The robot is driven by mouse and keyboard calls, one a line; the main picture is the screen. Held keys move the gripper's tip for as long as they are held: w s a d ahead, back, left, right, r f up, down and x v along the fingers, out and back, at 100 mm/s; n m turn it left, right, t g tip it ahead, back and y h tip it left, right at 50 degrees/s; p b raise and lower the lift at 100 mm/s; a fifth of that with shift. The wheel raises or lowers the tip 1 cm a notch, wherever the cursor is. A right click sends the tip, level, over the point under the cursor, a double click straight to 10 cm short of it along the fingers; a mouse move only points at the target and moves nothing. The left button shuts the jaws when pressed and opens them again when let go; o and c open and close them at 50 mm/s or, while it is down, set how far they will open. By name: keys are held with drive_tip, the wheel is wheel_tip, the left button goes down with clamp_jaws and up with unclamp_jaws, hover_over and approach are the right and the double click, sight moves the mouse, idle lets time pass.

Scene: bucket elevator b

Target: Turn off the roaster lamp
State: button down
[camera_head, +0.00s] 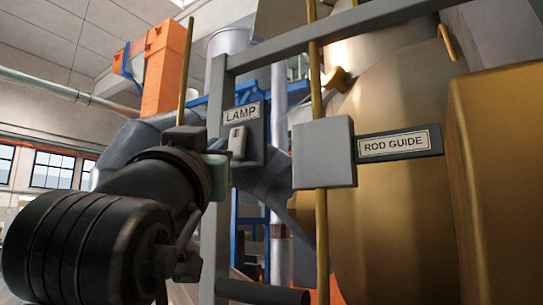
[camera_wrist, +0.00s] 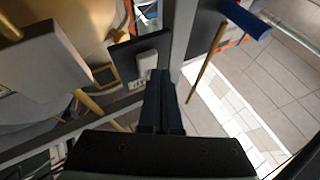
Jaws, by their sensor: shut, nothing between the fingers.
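The lamp switch (camera_head: 237,143) is a small pale grey box on a dark plate (camera_head: 253,152) below a white label reading LAMP (camera_head: 241,113). The plate is on a grey upright post. In the wrist view the switch (camera_wrist: 146,64) is just beyond and slightly left of my fingertips. My gripper (camera_wrist: 160,74) is shut and empty, with its dark fingers pointing toward the switch area. I cannot tell whether the fingertips touch it. The switch's on or off position is unclear.
Right of the switch, a grey block (camera_head: 324,152) holds a vertical brass rod, beside a ROD GUIDE sign (camera_head: 394,143). Another brass rod (camera_head: 186,70) rises behind my arm. A large brass drum (camera_head: 400,220) fills the right. Grey rails frame the switch.

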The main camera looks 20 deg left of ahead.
drive_tip(key=shift+w, duration=0.4)
drive_tip(key=shift+w+d+f, duration=0.1)
drive_tip(key=shift+w+f, duration=0.05)
drive_tip(key=shift+w, duration=0.25)
idle(0.6)
drive_tip(key=shift+s, duration=0.2)
drive_tip(key=shift+s+r, duration=0.2)
drive_tip(key=shift+s, duration=0.5)
